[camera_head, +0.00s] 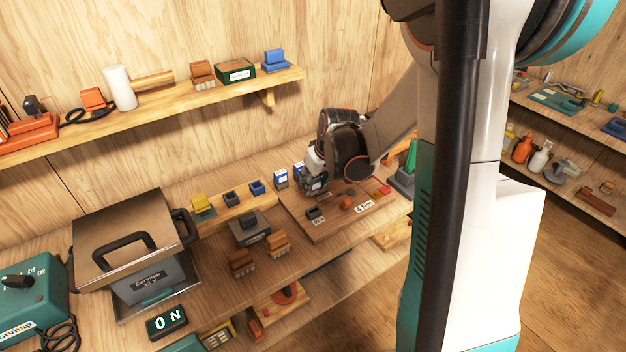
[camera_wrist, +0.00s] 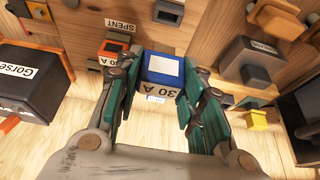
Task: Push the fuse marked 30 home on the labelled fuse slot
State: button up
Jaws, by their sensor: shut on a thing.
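A blue block with a white top panel (camera_wrist: 165,70) and a "30 A" marking on its near face is between the teal fingers of my gripper (camera_wrist: 155,110) in the wrist view. The gripper is shut on this fuse. An orange piece with a dark centre (camera_wrist: 114,48) and a "30 A" label is just left of the fingers, by a "SPENT" label. In the head view my gripper (camera_head: 314,186) is low over the back left of a wooden board (camera_head: 330,228). The fuse's underside is hidden, so I cannot tell whether it touches a slot.
The board carries a "4 Nm" label and small dark and red parts. Blue-and-white blocks (camera_head: 281,179) stand left of my gripper. A dark block (camera_head: 249,228) and brown clips (camera_head: 241,262) are on the bench at left. A green piece (camera_head: 403,180) stands close on the right.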

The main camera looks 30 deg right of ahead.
aim_at(316, 191)
jog(key=shift+f, duration=0.15)
jog(key=shift+f+b, duration=2.4)
jog(key=shift+f, duration=0.35)
jog(key=shift+f+b, duration=1.45)
jog(key=shift+f, duration=0.05)
jog(key=o, duration=1.1)
jog(key=shift+r, duration=0.15)
jog(key=v, duration=1.2)
jog(key=shift+a, duration=0.1)
